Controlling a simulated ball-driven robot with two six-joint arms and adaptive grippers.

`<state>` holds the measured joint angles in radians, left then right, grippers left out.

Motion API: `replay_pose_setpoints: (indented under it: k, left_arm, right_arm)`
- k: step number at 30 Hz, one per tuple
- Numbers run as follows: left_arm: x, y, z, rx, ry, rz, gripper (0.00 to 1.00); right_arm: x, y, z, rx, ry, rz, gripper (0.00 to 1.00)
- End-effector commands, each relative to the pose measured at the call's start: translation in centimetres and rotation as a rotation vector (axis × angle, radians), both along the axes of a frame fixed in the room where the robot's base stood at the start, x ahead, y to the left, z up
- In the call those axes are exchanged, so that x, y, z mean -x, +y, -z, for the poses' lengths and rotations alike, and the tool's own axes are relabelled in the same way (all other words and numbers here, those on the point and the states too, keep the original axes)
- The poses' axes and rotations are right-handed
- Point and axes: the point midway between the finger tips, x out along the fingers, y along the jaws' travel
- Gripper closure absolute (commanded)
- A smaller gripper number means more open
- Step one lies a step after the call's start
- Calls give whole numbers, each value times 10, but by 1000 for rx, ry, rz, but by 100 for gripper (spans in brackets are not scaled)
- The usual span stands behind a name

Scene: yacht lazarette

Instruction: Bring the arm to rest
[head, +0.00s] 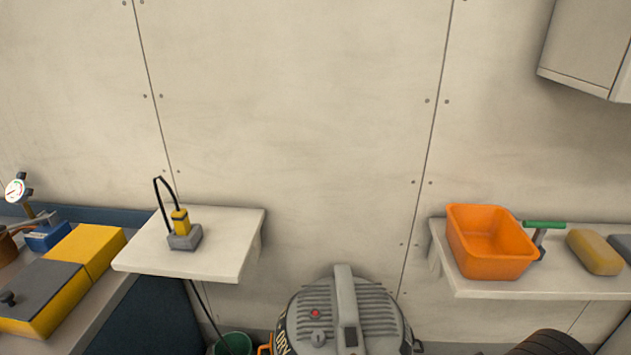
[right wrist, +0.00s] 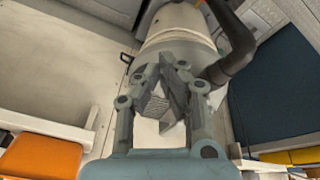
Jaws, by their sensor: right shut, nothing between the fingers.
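My right gripper (right wrist: 168,85) shows in the right wrist view, with its grey fingers drawn together and nothing held. The grey, rounded wet-and-dry vacuum (right wrist: 180,25) lies beyond the fingertips in that view. I cannot tell how far the fingers are from it. In the head view neither gripper shows. The same vacuum (head: 345,310) stands at the bottom middle of the head view, below the wall. My left gripper is in neither view.
An orange bin (head: 490,262) stands on the right shelf (head: 530,287), beside a green-handled tool (head: 543,226) and a tan sponge-like block (head: 595,252). The left shelf (head: 225,255) bears a yellow-and-grey plug device (head: 182,235). A yellow box (head: 88,247) sits far left. A dark hose (right wrist: 232,40) curves beside the vacuum.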

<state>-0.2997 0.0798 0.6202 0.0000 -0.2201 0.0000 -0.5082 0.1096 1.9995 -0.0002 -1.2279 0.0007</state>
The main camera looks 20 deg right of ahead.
Motion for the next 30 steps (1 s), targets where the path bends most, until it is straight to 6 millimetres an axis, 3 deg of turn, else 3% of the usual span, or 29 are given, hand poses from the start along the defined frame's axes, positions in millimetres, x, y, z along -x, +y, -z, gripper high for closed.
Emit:
replay_pose_setpoints:
  k: [1,8,14,18,21,24,30]
  left_arm:
    - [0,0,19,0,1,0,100]
    - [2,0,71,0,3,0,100]
    - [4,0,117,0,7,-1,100]
    - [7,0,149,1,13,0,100]
    - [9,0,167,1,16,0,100]
    - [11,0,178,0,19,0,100]
    - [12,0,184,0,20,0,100]
  right_arm:
    - [4,-2,42,-1,17,3,100]
    - [35,-12,196,-2,62,16,100]
    - [89,-19,321,-6,107,27,100]
    - [140,-21,395,-8,140,34,100]
    - [174,-22,433,-10,160,38,100]
    - [200,-22,454,-12,173,41,100]
    - [219,-22,466,-13,181,44,100]
